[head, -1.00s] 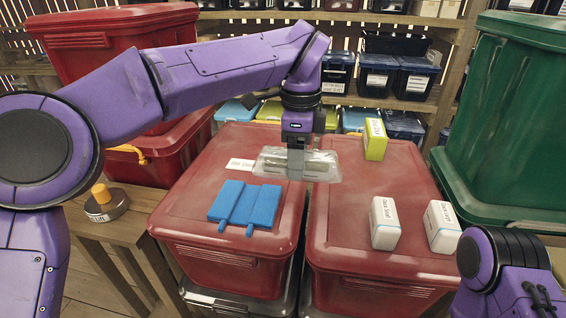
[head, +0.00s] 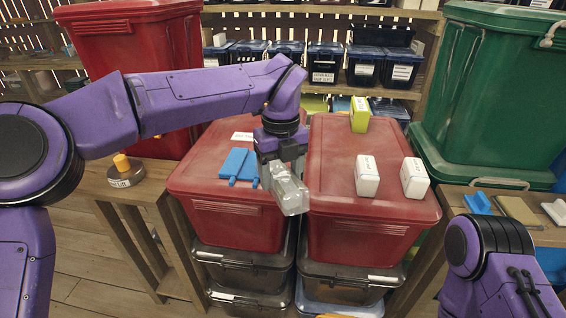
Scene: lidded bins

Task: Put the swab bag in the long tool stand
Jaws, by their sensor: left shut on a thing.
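My left gripper (head: 282,163) is shut on a clear, see-through bag (head: 290,195), which I take to be the swab bag. The bag hangs below the fingers, tilted, in front of the gap between the two red lidded bins. The fingertips are partly hidden by the wrist and the bag. No thing in view can be made out surely as the long tool stand. My right arm shows at the lower right, but its gripper is out of view.
Blue flat pieces (head: 238,164) lie on the left red bin (head: 230,222). Two white boxes (head: 367,177) and a yellow-green box (head: 360,116) stand on the right red bin (head: 355,222). A green bin (head: 490,90) stands at right, above a side table with small items (head: 518,210).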

